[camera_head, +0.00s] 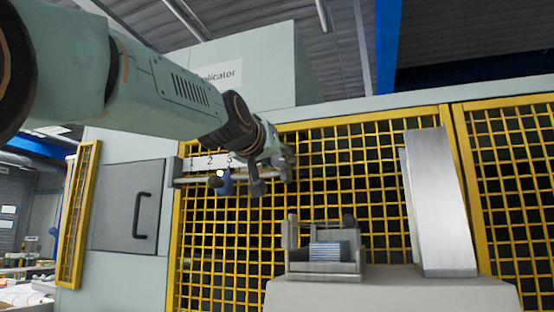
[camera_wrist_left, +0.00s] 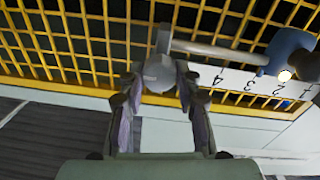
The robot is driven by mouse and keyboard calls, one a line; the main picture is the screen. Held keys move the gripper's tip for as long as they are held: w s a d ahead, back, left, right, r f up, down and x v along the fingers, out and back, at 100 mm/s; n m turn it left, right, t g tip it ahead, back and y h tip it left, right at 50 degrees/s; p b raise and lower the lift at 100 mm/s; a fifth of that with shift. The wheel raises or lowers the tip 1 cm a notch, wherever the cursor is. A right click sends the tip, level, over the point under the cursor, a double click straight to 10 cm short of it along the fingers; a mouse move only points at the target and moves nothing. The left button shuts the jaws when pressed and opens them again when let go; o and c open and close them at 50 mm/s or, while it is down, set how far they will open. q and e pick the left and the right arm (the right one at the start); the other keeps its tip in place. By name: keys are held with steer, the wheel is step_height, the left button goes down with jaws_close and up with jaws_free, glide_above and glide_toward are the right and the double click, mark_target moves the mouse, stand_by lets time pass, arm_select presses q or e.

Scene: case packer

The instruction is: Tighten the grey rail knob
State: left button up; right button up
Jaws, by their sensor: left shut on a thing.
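The grey rail knob (camera_wrist_left: 160,72) shows in the wrist view at the end of a grey rail (camera_wrist_left: 215,50). My left gripper (camera_wrist_left: 158,78) is shut on it, with one finger on each side. In the head view my left gripper (camera_head: 268,174) is at the right part of the rail (camera_head: 197,180), in front of the yellow mesh, and largely hides the knob. A blue slider (camera_head: 226,184) with a white dot sits on the rail near mark 3; it also shows in the wrist view (camera_wrist_left: 291,52). My right gripper is in neither view.
A white scale strip (camera_wrist_left: 236,82) with numbers runs along the rail. Below right, a grey fixture with a blue striped block (camera_head: 328,251) and a tall metal panel (camera_head: 440,200) stand on a ledge (camera_head: 390,295). A door with a dark handle (camera_head: 141,216) is at the left.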

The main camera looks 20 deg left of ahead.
arm_select(q)
steer(key=shift+c, duration=0.9)
steer(key=shift+f+n, duration=0.1)
steer(key=shift+n, duration=0.2)
steer(key=n, duration=0.2)
steer(key=shift+n, duration=0.4)
steer(key=n, duration=0.5)
steer(key=shift+n, duration=0.3)
steer(key=n, duration=0.5)
steer(key=shift+t, duration=0.3)
steer(key=shift+r+n+y, duration=0.15)
steer(key=shift+n, duration=0.9)
steer(key=shift+r+n+y, duration=0.1)
steer(key=shift+n+y, duration=0.05)
steer(key=shift+n, duration=0.9)
